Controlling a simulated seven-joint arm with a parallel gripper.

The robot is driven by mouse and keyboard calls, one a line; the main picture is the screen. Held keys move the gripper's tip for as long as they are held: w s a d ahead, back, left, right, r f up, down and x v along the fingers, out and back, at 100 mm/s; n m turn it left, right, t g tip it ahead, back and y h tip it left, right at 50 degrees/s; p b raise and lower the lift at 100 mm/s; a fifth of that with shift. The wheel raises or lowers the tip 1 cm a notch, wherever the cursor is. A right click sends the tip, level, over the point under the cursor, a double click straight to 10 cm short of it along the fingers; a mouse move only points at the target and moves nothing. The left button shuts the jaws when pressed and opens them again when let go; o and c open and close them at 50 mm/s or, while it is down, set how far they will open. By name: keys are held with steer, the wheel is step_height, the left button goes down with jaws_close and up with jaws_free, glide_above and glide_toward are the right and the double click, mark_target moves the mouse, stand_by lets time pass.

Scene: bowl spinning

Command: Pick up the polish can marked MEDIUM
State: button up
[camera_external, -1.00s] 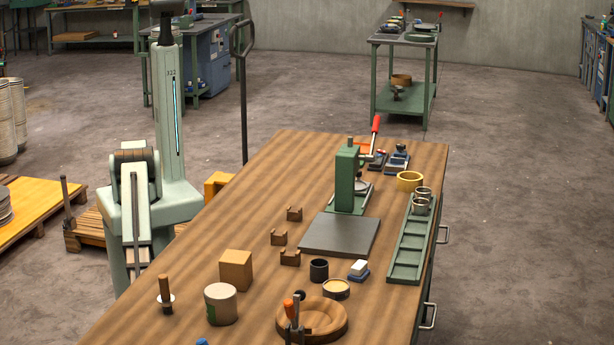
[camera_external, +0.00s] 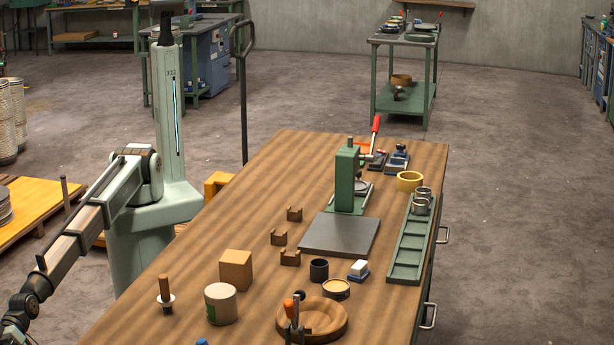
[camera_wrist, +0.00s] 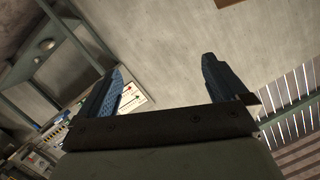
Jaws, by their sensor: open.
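No lettering is readable, so I cannot tell which item is the polish can marked MEDIUM. Can-like things on the workbench are a pale cylinder with a green patch (camera_external: 221,304), a low round tin (camera_external: 336,289) and a black cup (camera_external: 319,270). In the wrist view my gripper (camera_wrist: 163,65) is open, its two dark fingers wide apart with nothing between them. It faces a wall and metal framing, away from the bench items. In the external view my arm reaches to the lower left, and my fingers do not show there.
On the wooden workbench (camera_external: 235,215) are a green press (camera_external: 347,180), a grey plate (camera_external: 340,235), a green tray (camera_external: 408,255), a wooden block (camera_external: 235,270), a wooden ring-shaped bowl (camera_external: 335,330) and an upright handled tool (camera_external: 165,290). The bench's far left is clear.

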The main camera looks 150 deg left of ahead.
steer(key=w+d+r+m+t, duration=0.1)
steer(key=w+d+r, duration=0.15)
steer(key=r, duration=0.95)
steer(key=w+a+m+g+y, duration=0.15)
steer(key=w+a+y, duration=0.3)
steer(key=a, duration=1.15)
steer(key=w+a+n+g+y, duration=0.1)
steer(key=w+a+g+y, duration=0.35)
steer(key=a, duration=1.15)
step_height(320, 180, up, 6)
steer(key=f+m+g, duration=0.1)
steer(key=m+g, duration=0.3)
steer(key=g, duration=0.3)
glide_above(220, 291)
step_height(220, 291, down, 13)
steer(key=shift+r, duration=0.15)
